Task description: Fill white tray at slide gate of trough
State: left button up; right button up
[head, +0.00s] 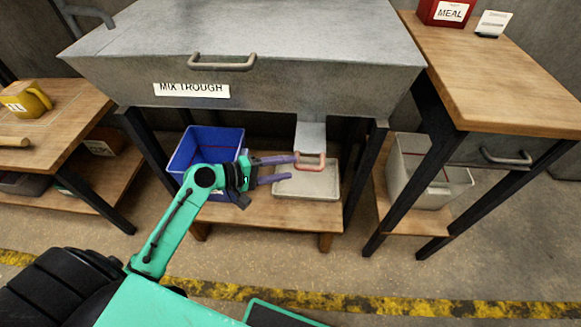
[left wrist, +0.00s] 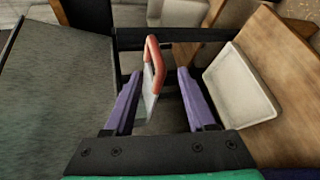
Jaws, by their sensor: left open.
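The grey metal trough (head: 270,80), labelled MIX TROUGH, stands at centre on dark legs. Its slide gate (head: 311,135) hangs under the front right part, with a red handle (head: 311,162) at its lower end. The white tray (head: 325,190) sits on the low wooden shelf below the gate and looks empty. My left gripper (head: 292,168) is open, its purple fingers pointing right at the handle. In the left wrist view, the handle (left wrist: 153,62) shows between and beyond the open fingers (left wrist: 157,80); I see no contact. The tray (left wrist: 240,88) lies to the right there. My right gripper is not in view.
A blue bin (head: 205,140) stands on the shelf left of the tray, behind my left gripper. Dark trough legs (head: 365,165) flank the shelf. A grey bin (head: 430,180) stands under the right table (head: 510,75). A left table (head: 60,125) holds a yellow jug (head: 25,98).

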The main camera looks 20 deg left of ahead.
pick_arm(q)
jog(key=shift+x, duration=1.3)
grip_shut()
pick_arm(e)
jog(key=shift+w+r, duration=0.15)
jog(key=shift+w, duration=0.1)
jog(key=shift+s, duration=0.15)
pick_arm(q)
jog(key=shift+s, duration=0.1)
